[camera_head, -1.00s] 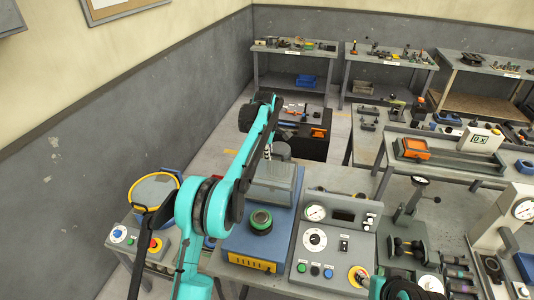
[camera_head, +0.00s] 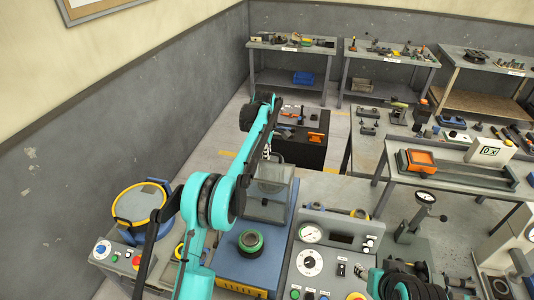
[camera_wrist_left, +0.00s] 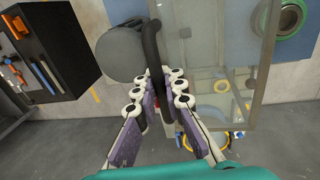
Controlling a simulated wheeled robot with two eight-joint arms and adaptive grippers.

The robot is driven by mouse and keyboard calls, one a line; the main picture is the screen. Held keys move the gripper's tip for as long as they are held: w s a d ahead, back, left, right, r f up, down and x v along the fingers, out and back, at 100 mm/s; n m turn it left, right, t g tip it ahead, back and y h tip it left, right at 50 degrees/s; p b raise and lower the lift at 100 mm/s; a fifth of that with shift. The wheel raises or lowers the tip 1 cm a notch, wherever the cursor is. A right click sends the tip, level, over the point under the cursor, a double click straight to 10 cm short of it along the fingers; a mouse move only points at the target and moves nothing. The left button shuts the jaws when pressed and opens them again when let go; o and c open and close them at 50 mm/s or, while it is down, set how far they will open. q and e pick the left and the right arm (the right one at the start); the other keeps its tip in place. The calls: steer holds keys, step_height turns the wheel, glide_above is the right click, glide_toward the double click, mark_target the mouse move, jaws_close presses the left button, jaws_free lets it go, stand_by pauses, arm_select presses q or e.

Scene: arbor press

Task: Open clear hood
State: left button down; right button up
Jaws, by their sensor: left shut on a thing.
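The clear hood (camera_head: 266,206) is a see-through box with a grey frame on the blue machine (camera_head: 238,268), behind a green-rimmed round fixture (camera_head: 250,241). My left gripper (camera_head: 266,155) is at the hood's upper part, partly hidden by my own arm in the head view. In the left wrist view, my left gripper's fingers (camera_wrist_left: 158,100) are shut on a dark curved handle (camera_wrist_left: 153,48) beside the hood's clear panel (camera_wrist_left: 213,48). The green-rimmed fixture also shows there (camera_wrist_left: 287,17).
A control panel (camera_head: 335,258) with a gauge stands right of the blue machine. A yellow-rimmed round vessel (camera_head: 140,203) is at the left. A dark tool cabinet (camera_head: 303,150) stands behind, and a grey wall (camera_head: 90,140) runs along the left.

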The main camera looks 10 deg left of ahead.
arm_select(q)
steer(key=shift+r, duration=0.1)
steer(key=c, duration=1.6)
jaws_free()
steer(key=r, duration=0.4)
steer(key=s+r, duration=0.1)
steer(key=r, duration=0.7)
steer(key=shift+s, duration=0.35)
steer(key=shift+f, duration=0.1)
